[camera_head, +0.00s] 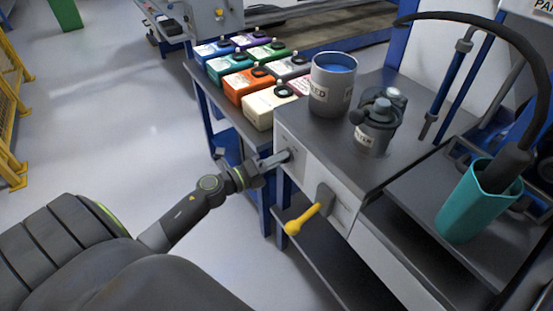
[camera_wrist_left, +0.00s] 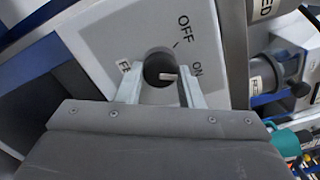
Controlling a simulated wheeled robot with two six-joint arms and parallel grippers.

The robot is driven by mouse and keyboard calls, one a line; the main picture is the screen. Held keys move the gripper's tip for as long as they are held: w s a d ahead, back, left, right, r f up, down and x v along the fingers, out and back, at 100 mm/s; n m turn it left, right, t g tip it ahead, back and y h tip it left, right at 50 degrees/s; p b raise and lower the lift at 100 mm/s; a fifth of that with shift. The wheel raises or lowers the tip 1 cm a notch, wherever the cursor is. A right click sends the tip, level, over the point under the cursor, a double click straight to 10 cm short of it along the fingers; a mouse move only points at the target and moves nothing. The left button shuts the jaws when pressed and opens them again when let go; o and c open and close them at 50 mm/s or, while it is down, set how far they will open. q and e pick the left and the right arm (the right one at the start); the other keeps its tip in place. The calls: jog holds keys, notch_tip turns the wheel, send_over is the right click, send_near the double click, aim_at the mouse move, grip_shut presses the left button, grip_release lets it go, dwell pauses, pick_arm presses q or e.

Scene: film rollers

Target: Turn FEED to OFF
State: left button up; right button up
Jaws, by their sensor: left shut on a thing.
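The FEED switch is on the light grey front panel of the cabinet. In the left wrist view its dark round knob (camera_wrist_left: 158,68) sits between an OFF label (camera_wrist_left: 184,27) above and an ON label (camera_wrist_left: 197,68) to the right. A small pale mark on the knob points right, toward the ON side. A FEED label, partly hidden by a finger, is at its left. My left gripper (camera_wrist_left: 160,88) is shut on the knob, one finger on each side. In the head view the left gripper (camera_head: 277,159) reaches the panel from the left. My right gripper is not in view.
A yellow-handled lever (camera_head: 303,218) sticks out of the panel just right of my left gripper. A tin of blue paint (camera_head: 331,86) and a grey lidded pot (camera_head: 374,132) stand on top. Several coloured containers (camera_head: 247,86) fill the bench behind. A teal cup (camera_head: 474,206) is at right.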

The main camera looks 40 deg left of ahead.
pick_arm(q)
jog(key=n+p, duration=1)
jog(key=n, duration=0.1)
jog(key=shift+r, duration=0.1)
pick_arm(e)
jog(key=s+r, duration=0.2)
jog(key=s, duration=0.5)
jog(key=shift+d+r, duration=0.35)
pick_arm(q)
jog(key=shift+n, duration=0.3)
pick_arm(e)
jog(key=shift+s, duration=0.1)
pick_arm(q)
jog(key=o, duration=1)
jog(key=shift+c, duration=0.2)
